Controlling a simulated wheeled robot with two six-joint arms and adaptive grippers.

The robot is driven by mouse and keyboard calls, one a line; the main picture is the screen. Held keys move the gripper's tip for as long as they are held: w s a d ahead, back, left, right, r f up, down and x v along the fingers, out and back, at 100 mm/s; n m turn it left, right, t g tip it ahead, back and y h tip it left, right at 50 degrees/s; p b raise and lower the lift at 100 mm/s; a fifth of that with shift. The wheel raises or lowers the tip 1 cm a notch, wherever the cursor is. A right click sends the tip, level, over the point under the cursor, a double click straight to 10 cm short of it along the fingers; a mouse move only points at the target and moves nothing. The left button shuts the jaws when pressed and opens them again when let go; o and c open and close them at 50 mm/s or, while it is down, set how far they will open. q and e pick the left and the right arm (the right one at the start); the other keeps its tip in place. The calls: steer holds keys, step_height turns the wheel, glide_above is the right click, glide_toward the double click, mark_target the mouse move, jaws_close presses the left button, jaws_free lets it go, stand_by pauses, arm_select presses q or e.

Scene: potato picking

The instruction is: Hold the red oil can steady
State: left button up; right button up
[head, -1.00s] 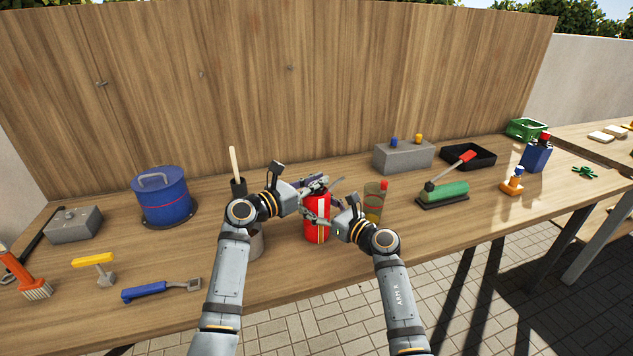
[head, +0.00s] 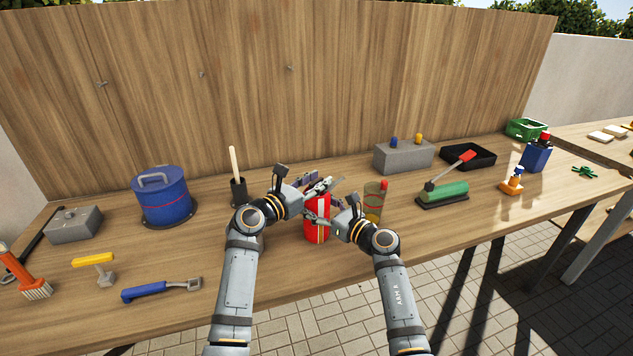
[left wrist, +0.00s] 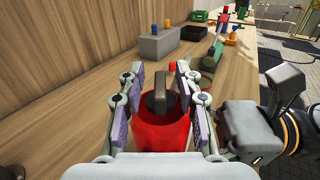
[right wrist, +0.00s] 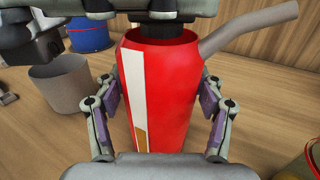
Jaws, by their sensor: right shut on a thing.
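The red oil can (head: 317,234) stands upright on the workbench, with a white stripe on its side and a grey spout (right wrist: 250,25) slanting up to the right in the right wrist view. My right gripper (right wrist: 160,100) is shut on the can's body, one finger on each side. My left gripper (head: 316,184) is at the can's top. In the left wrist view its fingers (left wrist: 158,76) are open, with a gap on both sides of the spout, and the red can (left wrist: 162,135) shows below. The left gripper hides part of the can's top in the head view.
A grey cup (right wrist: 62,88) stands beside the can, partly hidden by my left arm in the head view. A dark holder with a wooden handle (head: 235,165) and a blue pot (head: 163,200) are to the left.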

arm_select(q)
steer(key=shift+a, duration=0.1)
steer(key=v, duration=1.2)
steer(key=w+d+r+m+g+y, duration=0.25)
steer(key=w+m+g, duration=0.25)
steer(key=w+m, duration=0.75)
steer(key=s+d+r+m+g+y, duration=0.1)
steer(key=s+r+m+g+y, duration=0.3)
steer(key=m, duration=0.8)
steer(key=s+d+r+m+g+y, duration=0.1)
steer(key=s+r+m+y, duration=0.35)
steer(key=m, duration=0.75)
steer(key=w+d+f, duration=0.1)
steer(key=f, duration=0.2)
steer(key=w+d+f+h, duration=0.1)
steer(key=w+f, duration=0.1)
steer(key=f, duration=0.1)
steer(key=w+d+f+h, duration=0.1)
steer(key=f, duration=0.2)
steer(key=shift+w+d+f+n, duration=0.1)
steer(key=shift+w+f+n, duration=0.15)
steer(key=shift+w, duration=0.05)
